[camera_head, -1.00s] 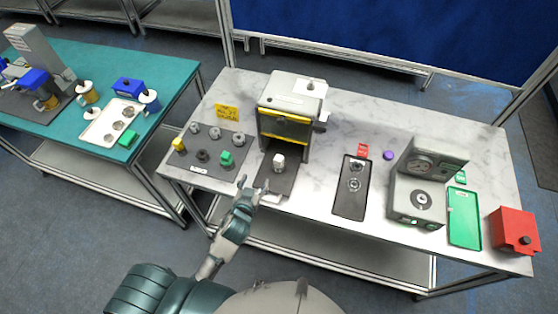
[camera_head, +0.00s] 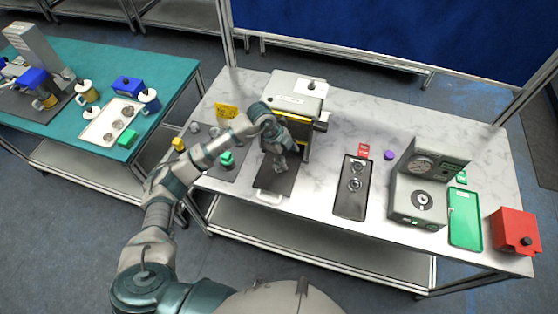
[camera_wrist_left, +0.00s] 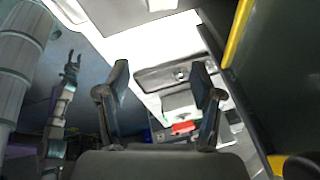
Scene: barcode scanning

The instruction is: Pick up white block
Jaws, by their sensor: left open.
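My left gripper (camera_head: 280,165) is over the dark mat (camera_head: 273,184) at the opening of the grey machine with yellow edging (camera_head: 297,93). Its two fingers stand wide apart in the left wrist view (camera_wrist_left: 163,92), with nothing visibly held between them. The white block cannot be made out now; my gripper and forearm cover the part of the mat by the machine's opening. Whether the fingers are around the block cannot be told. My right gripper (camera_wrist_left: 71,62) shows small at the left of the left wrist view, its two prongs apart.
A dark tray with silver discs (camera_head: 350,204) lies to the right. Beyond it stand a grey gauge machine (camera_head: 408,210), a green tray (camera_head: 464,232) and a red box (camera_head: 514,233). Several small parts sit on a mat at left.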

